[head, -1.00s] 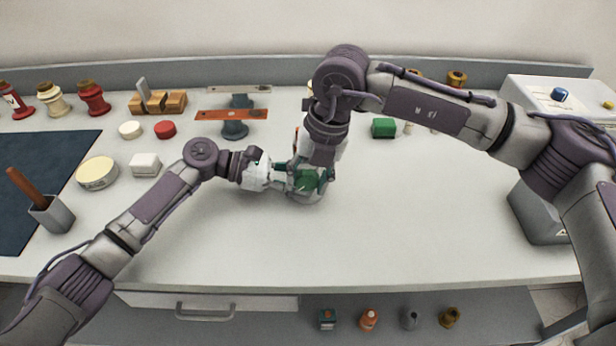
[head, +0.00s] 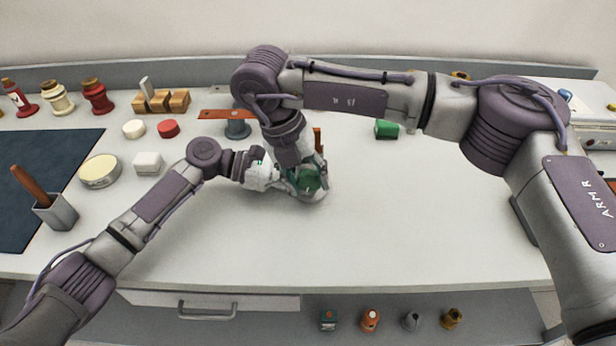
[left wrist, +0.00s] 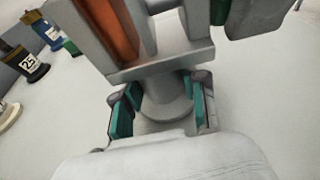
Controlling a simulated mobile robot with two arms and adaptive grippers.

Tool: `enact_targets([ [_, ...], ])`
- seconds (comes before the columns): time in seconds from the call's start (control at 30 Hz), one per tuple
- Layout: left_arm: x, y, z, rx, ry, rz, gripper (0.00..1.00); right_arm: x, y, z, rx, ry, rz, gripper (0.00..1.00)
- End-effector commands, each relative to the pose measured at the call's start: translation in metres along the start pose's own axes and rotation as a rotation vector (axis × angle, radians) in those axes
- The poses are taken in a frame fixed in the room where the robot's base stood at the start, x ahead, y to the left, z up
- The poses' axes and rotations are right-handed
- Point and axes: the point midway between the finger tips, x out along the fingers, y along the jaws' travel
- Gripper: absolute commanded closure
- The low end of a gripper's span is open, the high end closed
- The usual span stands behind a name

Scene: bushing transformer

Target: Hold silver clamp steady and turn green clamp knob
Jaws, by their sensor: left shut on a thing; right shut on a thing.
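The silver clamp (left wrist: 165,95) stands upright on the bench, with a copper-orange strip (left wrist: 108,28) in its upper part. In the head view its rounded base (head: 313,198) shows below my grippers. My left gripper (left wrist: 158,106) is shut on the clamp's lower body, with a teal pad on each side. My right gripper (head: 306,180) reaches down from above and is shut at the green clamp knob (head: 309,178). The knob is mostly hidden by the gripper fingers, so the exact grip is hard to see.
A green block (head: 386,130) sits behind on the right. A white block (head: 148,163) and a round tin (head: 100,171) lie left. The bench front is clear.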

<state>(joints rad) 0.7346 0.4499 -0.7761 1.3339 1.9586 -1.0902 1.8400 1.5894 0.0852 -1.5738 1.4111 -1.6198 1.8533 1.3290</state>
Motion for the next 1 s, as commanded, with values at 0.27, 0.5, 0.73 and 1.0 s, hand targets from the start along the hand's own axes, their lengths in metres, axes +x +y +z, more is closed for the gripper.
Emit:
enact_targets([
  [0.27, 0.0000, 0.0001, 0.0006, 0.000, -0.002, 0.000, 0.77, 0.0007, 0.0004, -0.0005, -0.001, 0.001, -0.022, 0.88],
  [0.5, 0.0000, 0.0001, 0.0006, 0.000, -0.001, 0.000, 0.77, 0.0007, 0.0004, -0.0004, -0.001, 0.000, -0.021, 0.51],
  [0.73, -0.0001, 0.0002, 0.0006, 0.001, -0.001, 0.000, 0.77, 0.0004, 0.0003, -0.0002, 0.000, 0.000, -0.021, 0.27],
  [1.0, -0.0001, 0.0002, 0.0006, 0.001, -0.001, 0.000, 0.77, -0.0026, 0.0003, 0.0001, 0.000, -0.001, -0.020, 0.27],
])
